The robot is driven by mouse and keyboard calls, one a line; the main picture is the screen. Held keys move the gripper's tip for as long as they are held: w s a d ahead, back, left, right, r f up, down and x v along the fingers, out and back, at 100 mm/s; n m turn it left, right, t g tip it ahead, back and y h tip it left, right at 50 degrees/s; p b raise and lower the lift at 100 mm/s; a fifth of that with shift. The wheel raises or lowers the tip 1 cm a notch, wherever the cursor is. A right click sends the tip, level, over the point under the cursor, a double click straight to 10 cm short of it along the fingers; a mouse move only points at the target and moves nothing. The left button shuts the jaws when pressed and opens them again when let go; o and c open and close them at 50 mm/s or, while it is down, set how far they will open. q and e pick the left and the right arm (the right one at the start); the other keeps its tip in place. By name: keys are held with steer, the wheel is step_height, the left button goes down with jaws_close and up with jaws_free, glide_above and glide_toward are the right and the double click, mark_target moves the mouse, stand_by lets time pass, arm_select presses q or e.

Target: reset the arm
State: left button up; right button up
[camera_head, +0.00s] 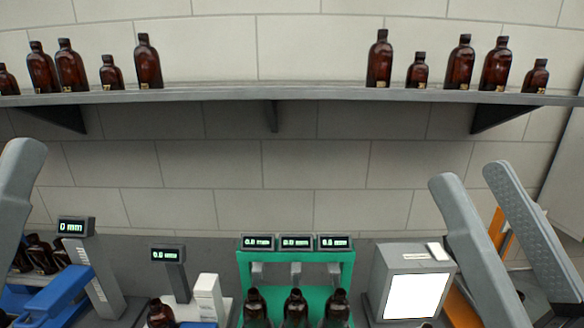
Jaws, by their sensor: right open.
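My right gripper (470,175) rises at the right of the head view. A single grey finger of my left gripper (18,180) shows at the left edge. Its other finger is out of frame, so its opening cannot be judged. Neither visible gripper part holds a bottle. Amber bottles (148,62) stand in two groups on the wall shelf (270,95). Three more amber bottles (295,308) stand in the green stand (244,275) at bottom centre.
A lit white box (410,296) stands right of the green stand. A display post (175,280) and a white block (207,297) stand left of it. A blue device (62,295) and clustered dark bottles (40,255) are at far left. The shelf's middle is bare.

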steer(key=d+r+m+t+h+p, duration=0.1)
steer(key=d+r+h+p, duration=0.1)
steer(key=r+p, duration=1.2)
steer(key=s+d+r+m+t+h+p, duration=0.1)
steer(key=r+h+p, duration=0.4)
steer(key=r+p, duration=1)
step_height(320, 180, up, 2)
steer(key=shift+s+d+r+m, duration=0.15)
steer(key=shift+d+r+m, duration=0.05)
steer(key=shift+d+m, duration=0.5)
